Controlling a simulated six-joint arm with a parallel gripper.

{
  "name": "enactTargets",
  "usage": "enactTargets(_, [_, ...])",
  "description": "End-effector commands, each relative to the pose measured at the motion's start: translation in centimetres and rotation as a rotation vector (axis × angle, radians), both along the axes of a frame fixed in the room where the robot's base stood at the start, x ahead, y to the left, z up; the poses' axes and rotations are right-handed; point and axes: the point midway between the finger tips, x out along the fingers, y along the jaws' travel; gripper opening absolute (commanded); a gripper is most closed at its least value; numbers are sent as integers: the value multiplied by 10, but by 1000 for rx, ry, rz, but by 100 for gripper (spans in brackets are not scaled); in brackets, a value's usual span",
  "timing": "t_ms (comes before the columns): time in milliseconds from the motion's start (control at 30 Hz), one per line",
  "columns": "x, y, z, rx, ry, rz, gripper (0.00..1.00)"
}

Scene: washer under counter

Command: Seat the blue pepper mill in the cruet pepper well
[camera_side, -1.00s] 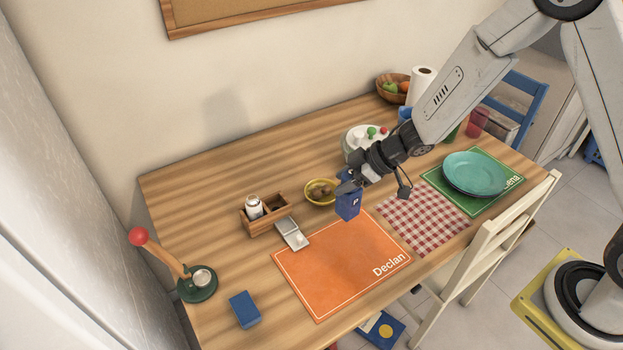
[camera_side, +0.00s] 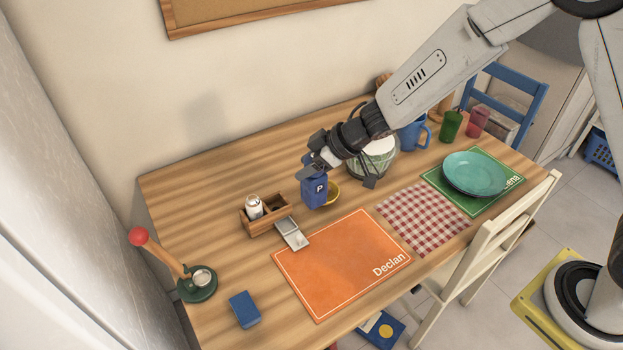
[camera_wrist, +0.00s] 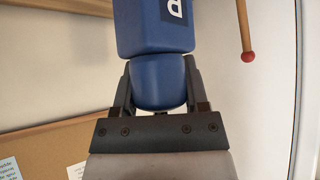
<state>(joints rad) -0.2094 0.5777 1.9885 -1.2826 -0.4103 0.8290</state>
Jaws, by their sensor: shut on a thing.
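The blue pepper mill (camera_side: 315,190), marked with a white P, is held upright in the air by my gripper (camera_side: 318,163) in the side view. In the wrist view, both fingers of my gripper (camera_wrist: 160,90) are closed around the rounded end of the pepper mill (camera_wrist: 155,30). The wooden cruet (camera_side: 262,221) stands to the left of the mill and lower. A white-and-dark shaker (camera_side: 254,206) sits in its left well. Its right well (camera_side: 276,206) looks empty.
A small metal tray (camera_side: 291,234) lies in front of the cruet. An orange placemat (camera_side: 340,262), a blue box (camera_side: 244,309) and a red-knobbed lever press (camera_side: 198,283) are nearby. A blue mug (camera_side: 412,136) stands farther right.

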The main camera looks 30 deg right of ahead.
Motion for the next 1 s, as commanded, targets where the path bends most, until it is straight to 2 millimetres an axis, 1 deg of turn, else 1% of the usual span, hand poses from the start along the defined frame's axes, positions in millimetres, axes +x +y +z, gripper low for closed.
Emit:
enactTargets(400, [49, 14, -23, 0, -2, 1, 0])
enactTargets(667, [78, 23, -37, 0, -2, 3, 0])
enactTargets(1000, [106, 31, -71, 1, -1, 1, 0])
